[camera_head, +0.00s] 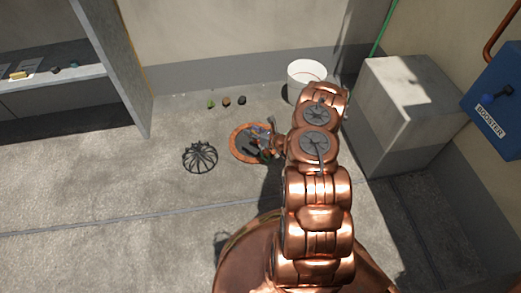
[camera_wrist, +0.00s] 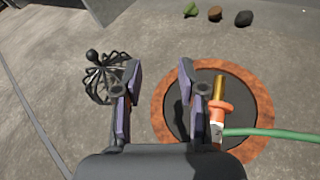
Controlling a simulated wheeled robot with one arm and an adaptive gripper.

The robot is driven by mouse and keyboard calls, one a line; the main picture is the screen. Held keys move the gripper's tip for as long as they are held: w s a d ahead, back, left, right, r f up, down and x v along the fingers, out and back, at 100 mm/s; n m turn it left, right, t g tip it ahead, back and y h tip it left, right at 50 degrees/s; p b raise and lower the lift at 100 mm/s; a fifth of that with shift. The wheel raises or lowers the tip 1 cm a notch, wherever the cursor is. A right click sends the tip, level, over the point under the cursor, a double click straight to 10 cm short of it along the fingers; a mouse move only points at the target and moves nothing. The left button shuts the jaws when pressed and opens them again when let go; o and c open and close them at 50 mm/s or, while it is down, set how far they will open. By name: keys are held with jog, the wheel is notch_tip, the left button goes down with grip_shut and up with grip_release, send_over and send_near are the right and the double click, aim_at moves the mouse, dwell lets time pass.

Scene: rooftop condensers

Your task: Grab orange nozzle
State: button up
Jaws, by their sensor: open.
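The orange nozzle (camera_wrist: 222,107) has a brass tip, an orange collar and a pale lower part, with a green hose running off to the right. It is over a round dark disc with a copper-orange rim (camera_wrist: 258,80), which also shows on the floor in the head view (camera_head: 236,150). My gripper (camera_wrist: 159,70) is open, with nothing between its fingers. The nozzle is just outside the right finger, which partly overlaps its lower end; I cannot tell whether they touch. In the head view my gripper (camera_head: 262,141) is over the disc, and the nozzle is hard to make out there.
A black wire dome (camera_head: 200,157) sits left of the disc. Small green (camera_head: 211,104), brown (camera_head: 227,101) and dark (camera_head: 242,100) lumps lie behind it. A white bucket (camera_head: 305,70) and a grey box (camera_head: 400,105) stand to the right. Floor at front left is clear.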

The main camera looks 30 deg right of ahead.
aim_at(266, 153)
jog(key=s+d+f+m+h+b, duration=0.1)
jog(key=s+d+f, duration=0.1)
jog(key=f, duration=0.2)
jog(key=s+d+f+m+h+b, duration=0.1)
jog(key=d+f, duration=0.1)
jog(key=f, duration=0.2)
jog(key=s+d+f+m+h+b, duration=0.1)
jog(key=s+d+f, duration=0.1)
jog(key=f, duration=0.3)
jog(key=shift+s+d+g, duration=0.25)
jog(key=shift+s+g, duration=0.05)
jog(key=shift+w+f, duration=0.15)
jog(key=shift+b+x, duration=0.65)
jog(key=shift+x, duration=0.55)
jog(key=b+x, duration=0.2)
jog(key=x, duration=0.1)
jog(key=shift+f, duration=0.3)
jog(key=shift+b+x, duration=0.45)
jog(key=shift+x, duration=0.35)
jog(key=shift+r, duration=0.1)
grip_shut()
